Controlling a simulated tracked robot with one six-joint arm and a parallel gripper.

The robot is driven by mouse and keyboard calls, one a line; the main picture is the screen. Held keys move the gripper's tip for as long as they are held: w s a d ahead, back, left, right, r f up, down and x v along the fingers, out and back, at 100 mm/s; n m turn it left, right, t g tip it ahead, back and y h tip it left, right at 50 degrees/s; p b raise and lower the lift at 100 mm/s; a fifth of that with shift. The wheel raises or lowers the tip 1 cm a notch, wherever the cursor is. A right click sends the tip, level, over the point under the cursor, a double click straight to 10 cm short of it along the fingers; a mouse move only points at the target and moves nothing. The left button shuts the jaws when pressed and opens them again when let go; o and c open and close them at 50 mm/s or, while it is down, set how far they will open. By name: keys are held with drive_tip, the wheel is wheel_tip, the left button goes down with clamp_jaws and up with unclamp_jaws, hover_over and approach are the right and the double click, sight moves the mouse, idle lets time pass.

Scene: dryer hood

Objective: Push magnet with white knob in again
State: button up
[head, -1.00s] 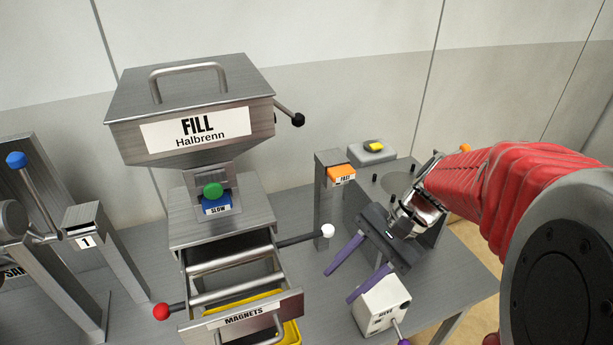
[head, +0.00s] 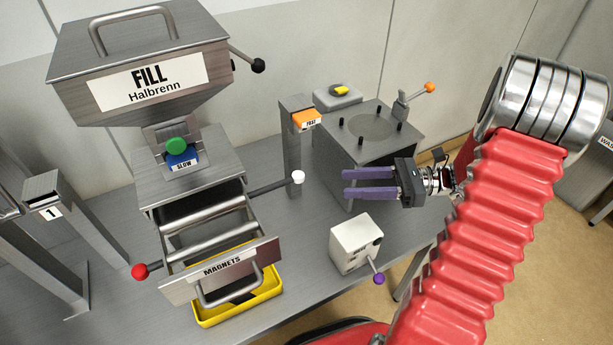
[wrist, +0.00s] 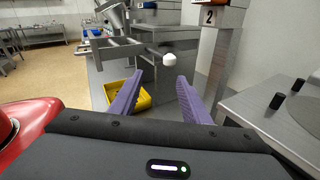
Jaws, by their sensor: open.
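The magnet's white knob (head: 298,177) sits at the end of a dark rod that sticks out to the right of the magnet drawer (head: 222,264) under the hopper. The drawer stands pulled out, with metal bars across it. My gripper (head: 344,184) is open and empty, to the right of the white knob. Its purple fingers point left toward the knob with a gap between. In the wrist view the white knob (wrist: 169,60) shows ahead, just above and between the fingertips (wrist: 158,88), not touched.
A red knob (head: 140,271) sticks out at the drawer's left. A yellow tray (head: 212,316) lies below the drawer. A white box with a purple knob (head: 356,243) stands below my gripper.

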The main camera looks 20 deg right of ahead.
sight(298, 176)
drive_tip(key=shift+w+d+f+m+t+y, duration=0.15)
drive_tip(key=shift+d+m+t, duration=0.25)
drive_tip(key=shift+d, duration=0.2)
drive_tip(key=shift+w+d+f+m+t+y, duration=0.15)
drive_tip(key=shift+d+m+t, duration=0.2)
drive_tip(key=shift+d, duration=0.25)
drive_tip(key=x, duration=1.3)
drive_tip(key=shift+a, duration=0.4)
drive_tip(key=shift+w, duration=0.1)
drive_tip(key=shift+c, duration=0.3)
clamp_jaws()
